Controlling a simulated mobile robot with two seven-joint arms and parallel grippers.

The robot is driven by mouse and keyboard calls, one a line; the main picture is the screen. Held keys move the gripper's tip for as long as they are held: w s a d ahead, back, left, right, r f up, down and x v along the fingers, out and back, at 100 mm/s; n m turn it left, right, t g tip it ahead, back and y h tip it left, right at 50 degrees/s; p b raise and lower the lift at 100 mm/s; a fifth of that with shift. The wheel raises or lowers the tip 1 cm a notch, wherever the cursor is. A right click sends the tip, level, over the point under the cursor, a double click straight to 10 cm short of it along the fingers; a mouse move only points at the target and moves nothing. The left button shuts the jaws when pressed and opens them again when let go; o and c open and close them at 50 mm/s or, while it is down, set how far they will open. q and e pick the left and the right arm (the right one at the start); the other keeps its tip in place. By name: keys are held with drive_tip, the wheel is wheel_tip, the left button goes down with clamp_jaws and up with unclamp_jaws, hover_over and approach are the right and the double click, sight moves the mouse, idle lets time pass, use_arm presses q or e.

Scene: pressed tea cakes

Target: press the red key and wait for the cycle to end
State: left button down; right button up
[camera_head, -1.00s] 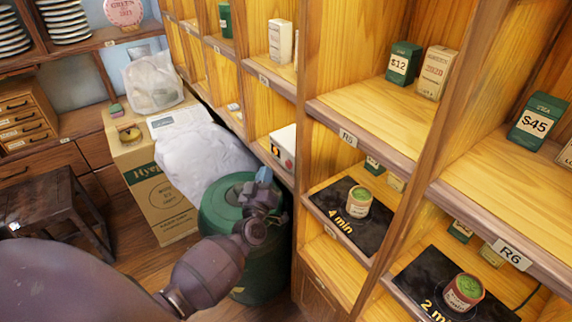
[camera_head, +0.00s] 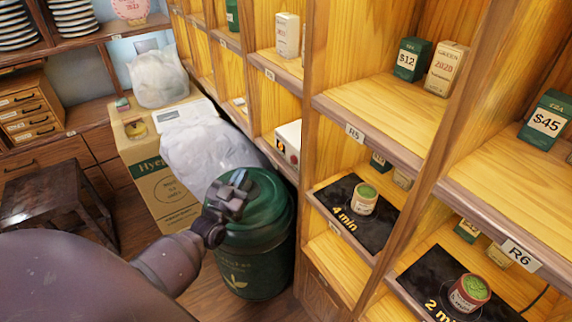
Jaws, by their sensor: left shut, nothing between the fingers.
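A white machine (camera_head: 289,136) sits in a lower shelf bay at the centre. Its front has a dark panel with an orange mark, and a small red key (camera_head: 294,159) shows at its lower right. My left gripper (camera_head: 238,178) is shut and empty. It is over the green drum, left of and lower in the picture than the machine, and apart from the red key. My right gripper is not in view.
A green drum (camera_head: 262,262) stands below my left gripper. A cardboard box (camera_head: 160,184) with white bags stands behind it. Tins on black mats marked 4 min (camera_head: 345,219) and 2 min (camera_head: 428,302) occupy the right shelves. A dark stool (camera_head: 48,190) is at left.

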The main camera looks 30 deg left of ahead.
sight(292, 161)
use_arm(q)
drive_tip(key=shift+s+d+f+m+g+h, duration=0.25)
drive_tip(key=shift+m+g+h, duration=0.9)
drive_tip(key=shift+m, duration=2.4)
drive_tip(key=shift+s+d+f+m+g+h, duration=0.1)
drive_tip(key=shift+s+d+m+g+h, duration=0.35)
drive_tip(key=shift+m+h, duration=2.15)
drive_tip(key=shift+s+d+f+m+g+h, duration=0.1)
drive_tip(key=shift+s+d+m+g+h, duration=0.6)
drive_tip(key=shift+m, duration=3.75)
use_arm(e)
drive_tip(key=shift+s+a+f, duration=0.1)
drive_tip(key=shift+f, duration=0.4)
use_arm(q)
drive_tip(key=shift+w+a, duration=0.25)
drive_tip(key=shift+w, duration=0.2)
drive_tip(key=x, duration=0.6)
drive_tip(key=b+x, duration=0.1)
drive_tip(key=x, duration=0.5)
drive_tip(key=shift+w+f, duration=0.1)
drive_tip(key=shift+f, duration=0.1)
drive_tip(key=shift+x, duration=0.85)
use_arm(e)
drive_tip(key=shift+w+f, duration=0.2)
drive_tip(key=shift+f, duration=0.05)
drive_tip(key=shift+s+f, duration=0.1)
